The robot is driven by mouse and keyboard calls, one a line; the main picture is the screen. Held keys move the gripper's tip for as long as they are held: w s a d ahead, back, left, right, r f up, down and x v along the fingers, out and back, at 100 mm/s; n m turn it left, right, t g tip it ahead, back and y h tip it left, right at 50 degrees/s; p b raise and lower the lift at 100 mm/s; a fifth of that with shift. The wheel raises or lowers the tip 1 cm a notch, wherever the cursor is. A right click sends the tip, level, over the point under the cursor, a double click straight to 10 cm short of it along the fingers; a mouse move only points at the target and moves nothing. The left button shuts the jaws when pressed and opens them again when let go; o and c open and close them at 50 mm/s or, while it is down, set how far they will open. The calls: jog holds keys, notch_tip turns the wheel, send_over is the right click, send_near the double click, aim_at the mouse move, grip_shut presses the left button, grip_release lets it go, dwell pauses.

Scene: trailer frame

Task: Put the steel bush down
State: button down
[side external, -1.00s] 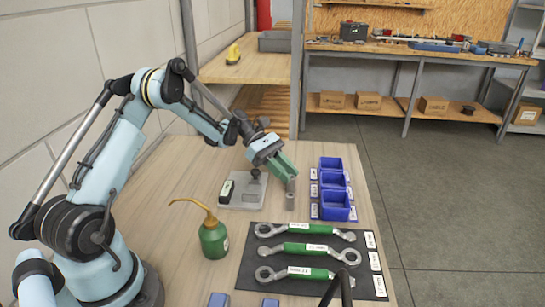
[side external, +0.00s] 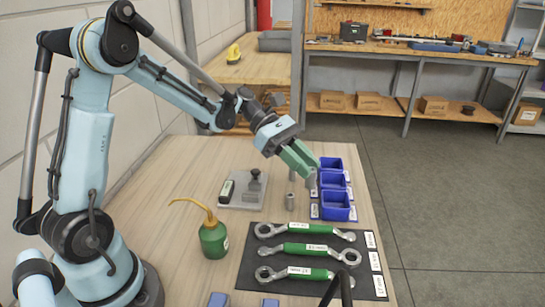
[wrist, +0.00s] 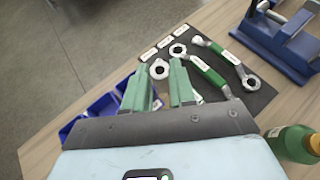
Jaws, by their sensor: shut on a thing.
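My gripper (side external: 309,176) has green fingers and points down and to the right, near the left edge of the blue bins. It is shut on the steel bush (side external: 311,181), a small grey cylinder at the fingertips. The bush appears raised above the table. In the wrist view the green fingers (wrist: 163,80) show against the bins and spanners, and the bush cannot be told apart clearly there. Three blue bins (side external: 335,214) stand in a row, with white labels beside them.
A short grey cylinder (side external: 291,201) stands left of the bins, with another upright grey piece behind it. A grey plate fixture (side external: 240,203), a green oil can (side external: 213,240) and a black mat (side external: 254,279) with three green-handled spanners are on the wooden bench.

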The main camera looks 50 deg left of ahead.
jog(key=s+a+r+n+t+y, duration=0.1)
jog(key=s+a+n+t, duration=0.2)
jog(key=s, duration=0.4)
jog(key=n, duration=0.1)
send_over(244, 185)
jog(key=s+d, duration=0.2)
jog(key=d, duration=0.1)
jog(key=shift+t+y, duration=0.3)
jog(key=shift+t, duration=0.1)
notch_tip(244, 185, down, 7)
jog(key=shift+w+r, duration=0.15)
jog(key=shift+f, duration=2.05)
jog(key=shift+f, duration=0.1)
jog(key=c, duration=0.9)
grip_release()
jog(key=shift+c, duration=0.2)
